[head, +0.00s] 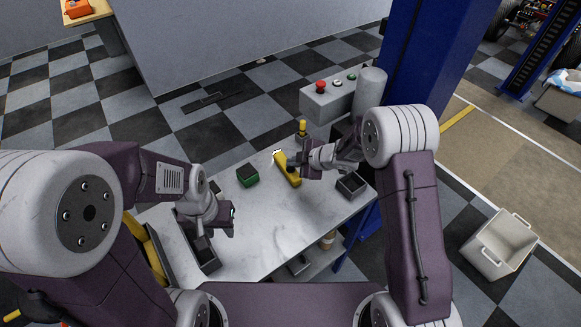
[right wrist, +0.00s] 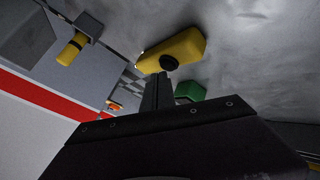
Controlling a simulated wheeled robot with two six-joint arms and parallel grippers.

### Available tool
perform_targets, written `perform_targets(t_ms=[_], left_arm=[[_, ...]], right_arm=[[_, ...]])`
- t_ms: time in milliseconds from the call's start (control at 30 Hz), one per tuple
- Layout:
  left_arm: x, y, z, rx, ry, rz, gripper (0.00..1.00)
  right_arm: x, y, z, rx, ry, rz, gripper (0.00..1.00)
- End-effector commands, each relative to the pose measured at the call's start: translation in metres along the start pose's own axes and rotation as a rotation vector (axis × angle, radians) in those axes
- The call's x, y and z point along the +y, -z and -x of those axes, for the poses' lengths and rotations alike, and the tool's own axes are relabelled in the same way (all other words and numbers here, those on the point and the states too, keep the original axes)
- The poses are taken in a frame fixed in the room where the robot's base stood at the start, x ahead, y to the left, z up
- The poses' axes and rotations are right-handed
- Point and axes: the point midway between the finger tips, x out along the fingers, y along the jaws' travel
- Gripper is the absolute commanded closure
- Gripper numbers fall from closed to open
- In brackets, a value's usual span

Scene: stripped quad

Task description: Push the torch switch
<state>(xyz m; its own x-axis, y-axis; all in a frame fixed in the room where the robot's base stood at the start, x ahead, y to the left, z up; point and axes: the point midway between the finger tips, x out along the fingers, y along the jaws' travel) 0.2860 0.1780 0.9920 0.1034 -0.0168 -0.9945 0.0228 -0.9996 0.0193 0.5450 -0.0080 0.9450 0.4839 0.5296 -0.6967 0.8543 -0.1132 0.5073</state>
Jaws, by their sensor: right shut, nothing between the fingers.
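The yellow torch (head: 284,171) lies on the grey worktable (head: 262,232), near its far edge. In the right wrist view the torch (right wrist: 185,47) shows a round black switch (right wrist: 169,62) on its side. My right gripper (head: 296,165) is shut and empty. Its fingertips (right wrist: 158,76) are right by the switch in the right wrist view; I cannot tell whether they touch it. My left gripper (head: 233,213) hangs over the left part of the table, away from the torch. Its jaws are too small and turned to read.
A green block (head: 247,175) lies left of the torch. A dark tray (head: 351,184) is at the right edge, another (head: 203,255) at the left. A yellow-topped post (head: 302,128) and a grey button box (head: 327,100) stand beyond. The table's middle is clear.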

Motion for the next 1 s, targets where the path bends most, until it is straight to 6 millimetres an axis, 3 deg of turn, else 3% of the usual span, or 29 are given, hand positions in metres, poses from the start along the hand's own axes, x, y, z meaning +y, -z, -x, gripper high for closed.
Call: perform_targets(t_ms=[1000], left_arm=[[0.0, -0.0001, -0.0007, 0.0, 0.0, 0.0, 0.64]], right_arm=[[-0.0027, -0.0028, -0.0035, -0.001, 0.0, 0.0, 1.0]])
